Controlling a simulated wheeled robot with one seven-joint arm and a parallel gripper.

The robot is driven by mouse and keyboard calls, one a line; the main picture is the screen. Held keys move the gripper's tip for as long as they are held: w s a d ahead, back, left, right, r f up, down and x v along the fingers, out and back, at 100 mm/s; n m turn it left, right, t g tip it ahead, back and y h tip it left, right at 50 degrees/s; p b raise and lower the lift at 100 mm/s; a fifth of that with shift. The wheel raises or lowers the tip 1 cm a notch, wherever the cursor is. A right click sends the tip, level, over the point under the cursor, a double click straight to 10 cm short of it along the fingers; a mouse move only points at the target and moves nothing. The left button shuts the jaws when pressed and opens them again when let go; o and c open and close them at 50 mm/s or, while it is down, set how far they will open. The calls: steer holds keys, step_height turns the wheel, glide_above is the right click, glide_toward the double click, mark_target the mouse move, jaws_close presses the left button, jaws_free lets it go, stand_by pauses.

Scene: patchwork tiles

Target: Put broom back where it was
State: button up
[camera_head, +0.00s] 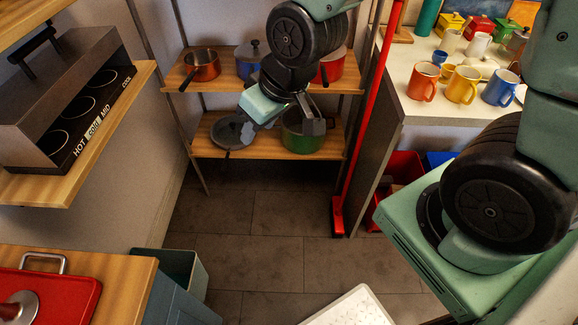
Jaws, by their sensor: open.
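The red broom (369,112) stands nearly upright, leaning slightly, against the left end of the counter. Its red foot (338,216) is on the tiled floor and its top runs out of the picture. My gripper (308,120) is open and appears empty. It is to the left of the broom handle, in front of the shelf rack, and does not appear to touch the broom. My arm hides part of the shelves behind.
The rack's lower shelf (203,146) holds a green pot (300,140) and a grey pan. Mugs stand on the white counter (425,108) at right. A stove (70,95) is at left, a grey bin (180,268) below. The middle floor (265,215) is clear.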

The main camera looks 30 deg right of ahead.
steer(key=s+a+r+n+g+h, duration=0.1)
steer(key=s+r+g, duration=0.1)
steer(key=s, duration=0.5)
steer(key=s+a+r+n+g, duration=0.1)
steer(key=s+r+n+g, duration=0.1)
steer(key=s, duration=0.6)
steer(key=shift+a+r+n+h, duration=0.3)
steer(key=shift+r+h, duration=0.05)
steer(key=shift+h, duration=0.05)
